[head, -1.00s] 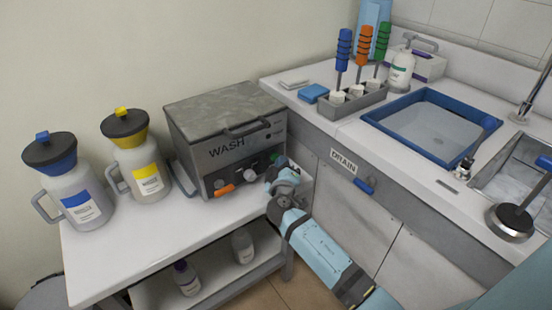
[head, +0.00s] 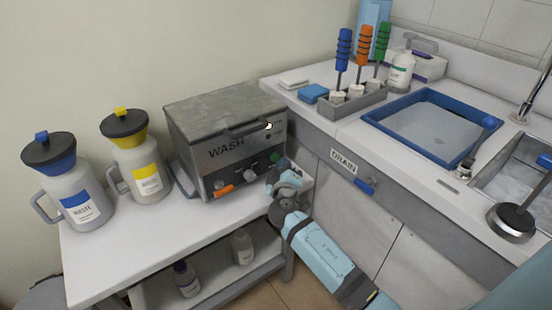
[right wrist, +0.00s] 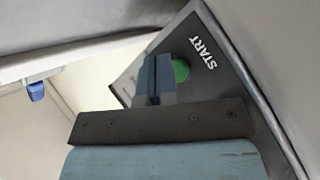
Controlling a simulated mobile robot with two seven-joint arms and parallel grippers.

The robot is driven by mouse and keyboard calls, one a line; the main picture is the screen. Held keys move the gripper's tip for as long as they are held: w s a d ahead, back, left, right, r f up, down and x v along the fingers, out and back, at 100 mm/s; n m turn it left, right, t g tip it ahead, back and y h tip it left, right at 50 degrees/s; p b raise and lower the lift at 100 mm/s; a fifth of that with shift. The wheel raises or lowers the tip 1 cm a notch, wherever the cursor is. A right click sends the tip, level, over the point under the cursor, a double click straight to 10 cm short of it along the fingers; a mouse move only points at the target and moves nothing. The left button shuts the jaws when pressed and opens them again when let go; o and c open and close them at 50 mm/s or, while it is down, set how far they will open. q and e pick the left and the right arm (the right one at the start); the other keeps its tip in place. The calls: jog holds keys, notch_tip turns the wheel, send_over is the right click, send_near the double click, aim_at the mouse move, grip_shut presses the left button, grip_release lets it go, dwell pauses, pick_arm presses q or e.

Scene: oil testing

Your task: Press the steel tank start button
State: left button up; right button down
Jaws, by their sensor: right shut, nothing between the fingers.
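The steel tank (head: 195,130) is a grey box marked WASH with a stone-like lid, on the white bench. Its front panel has a green start button (head: 275,158) at the right, a grey knob, an orange part and a small white-lit spot (head: 268,125) above. In the right wrist view the green button (right wrist: 182,70) sits by the word START, partly hidden by my fingers. My right gripper (right wrist: 155,72) is shut and empty, its tips close to the button; contact cannot be told. In the head view the right gripper (head: 279,176) is just below the button. My left gripper is not in view.
A blue-capped jug (head: 72,190) and a yellow-capped jug (head: 137,165) stand left of the tank. The counter at right holds a blue-rimmed basin (head: 380,120) and a tool rack (head: 355,103). A DRAIN label and blue handle (head: 365,186) are on its front.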

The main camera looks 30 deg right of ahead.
jog(key=shift+s, duration=0.3)
jog(key=shift+s+d, duration=0.2)
jog(key=shift+s, duration=2.35)
